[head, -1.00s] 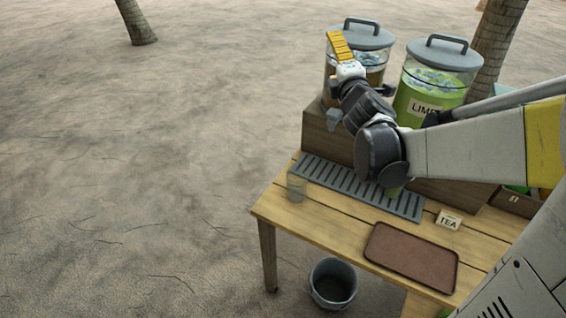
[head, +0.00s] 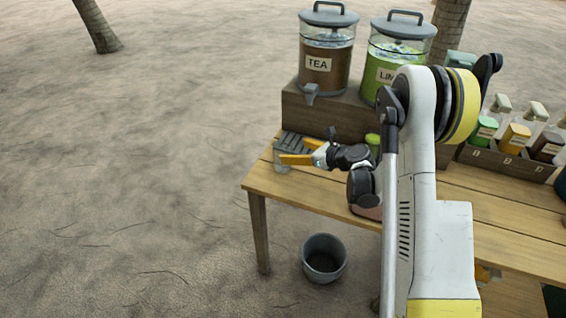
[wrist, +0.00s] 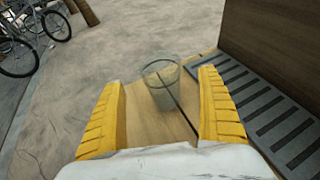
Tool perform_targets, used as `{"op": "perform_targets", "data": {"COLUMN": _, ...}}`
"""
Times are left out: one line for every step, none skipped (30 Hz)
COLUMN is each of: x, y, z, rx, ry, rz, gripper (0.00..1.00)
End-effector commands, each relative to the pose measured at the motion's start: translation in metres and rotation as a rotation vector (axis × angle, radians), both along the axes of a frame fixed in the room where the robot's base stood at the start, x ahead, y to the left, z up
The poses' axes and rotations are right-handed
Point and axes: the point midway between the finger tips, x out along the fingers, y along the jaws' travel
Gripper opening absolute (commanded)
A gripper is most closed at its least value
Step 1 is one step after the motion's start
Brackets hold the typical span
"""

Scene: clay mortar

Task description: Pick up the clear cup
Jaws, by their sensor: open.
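The clear cup (wrist: 161,84) stands upright on the wooden table near its left end, beside the grey slatted drip tray. In the wrist view it is centred just beyond and between the two yellow fingers of my gripper (wrist: 167,100), which are apart with nothing held. In the head view the cup (head: 282,160) shows faintly at the table's left end. There, my gripper (head: 294,150) is low over the table, its yellow fingers pointing left and partly covering the cup.
A tea dispenser (head: 326,65) and a lime dispenser (head: 388,62) stand on a wooden riser (head: 335,118) behind. The drip tray (wrist: 275,118) lies right of the cup. A bucket (head: 323,258) stands on the sand. Bottles in a crate (head: 510,162) are at right.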

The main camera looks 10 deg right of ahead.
Motion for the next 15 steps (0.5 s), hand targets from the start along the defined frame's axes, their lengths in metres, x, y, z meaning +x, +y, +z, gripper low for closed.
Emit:
{"op": "perform_targets", "data": {"x": 0.006, "y": 0.005, "z": -0.005, "rx": 0.000, "ry": 0.000, "rz": 0.002, "gripper": 0.87}}
{"op": "perform_targets", "data": {"x": 0.008, "y": 0.007, "z": -0.006, "rx": 0.000, "ry": 0.000, "rz": 0.002, "gripper": 0.87}}
{"op": "perform_targets", "data": {"x": 0.011, "y": 0.008, "z": -0.007, "rx": 0.000, "ry": 0.000, "rz": 0.001, "gripper": 0.87}}
{"op": "perform_targets", "data": {"x": 0.013, "y": 0.009, "z": -0.008, "rx": 0.000, "ry": 0.000, "rz": 0.001, "gripper": 0.87}}
{"op": "perform_targets", "data": {"x": 0.014, "y": 0.010, "z": -0.008, "rx": 0.000, "ry": 0.000, "rz": 0.000, "gripper": 0.87}}
{"op": "perform_targets", "data": {"x": 0.017, "y": 0.012, "z": -0.010, "rx": 0.001, "ry": -0.001, "rz": 0.000, "gripper": 0.87}}
{"op": "perform_targets", "data": {"x": 0.019, "y": 0.013, "z": -0.011, "rx": 0.001, "ry": -0.001, "rz": 0.000, "gripper": 0.87}}
{"op": "perform_targets", "data": {"x": 0.022, "y": 0.015, "z": -0.013, "rx": 0.001, "ry": -0.001, "rz": 0.000, "gripper": 0.87}}
{"op": "perform_targets", "data": {"x": 0.027, "y": 0.019, "z": -0.016, "rx": 0.001, "ry": -0.001, "rz": 0.001, "gripper": 0.87}}
{"op": "perform_targets", "data": {"x": 0.031, "y": 0.021, "z": -0.019, "rx": 0.001, "ry": -0.001, "rz": 0.001, "gripper": 0.87}}
{"op": "perform_targets", "data": {"x": 0.035, "y": 0.024, "z": -0.021, "rx": 0.001, "ry": -0.001, "rz": 0.001, "gripper": 0.87}}
{"op": "perform_targets", "data": {"x": 0.040, "y": 0.027, "z": -0.023, "rx": 0.001, "ry": -0.001, "rz": 0.001, "gripper": 0.87}}
{"op": "perform_targets", "data": {"x": 0.043, "y": 0.030, "z": -0.025, "rx": 0.001, "ry": -0.001, "rz": 0.001, "gripper": 0.87}}
{"op": "perform_targets", "data": {"x": 0.047, "y": 0.032, "z": -0.026, "rx": 0.001, "ry": -0.001, "rz": 0.001, "gripper": 0.87}}
{"op": "perform_targets", "data": {"x": 0.050, "y": 0.034, "z": -0.026, "rx": 0.001, "ry": -0.001, "rz": 0.000, "gripper": 0.87}}
